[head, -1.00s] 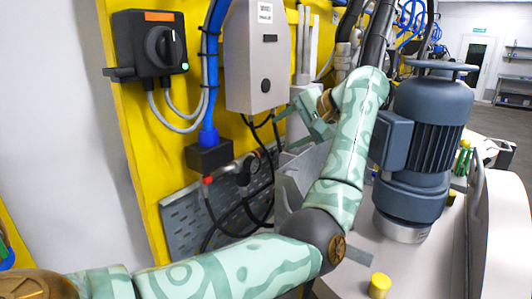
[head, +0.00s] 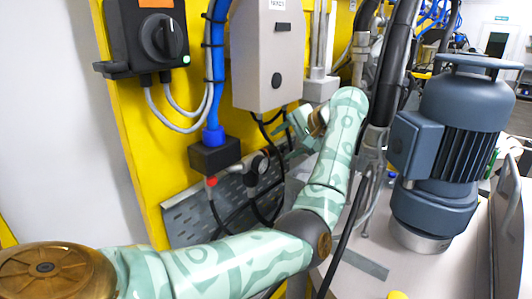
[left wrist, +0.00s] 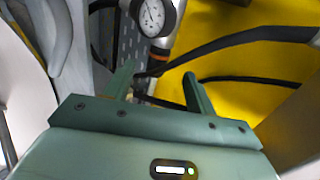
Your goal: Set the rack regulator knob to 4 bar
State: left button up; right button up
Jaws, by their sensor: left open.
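I cannot clearly make out the regulator knob. My left gripper (head: 300,132) is up and to the right of the gauge in the head view. Its two green fingers (left wrist: 160,90) are apart and empty, pointing towards the regulator area. My right gripper is not in view.
A black box (head: 214,153) with a blue hose and a red fitting is left of the gauge. Black hoses loop around the regulator. A grey cabinet (head: 270,55) hangs above, a rotary switch (head: 161,38) stands upper left. A large dark motor (head: 450,140) stands right.

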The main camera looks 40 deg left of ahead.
aim_at(266, 153)
pick_arm(q)
jog(key=x, duration=0.8)
jog(key=shift+a+f+p, duration=0.3)
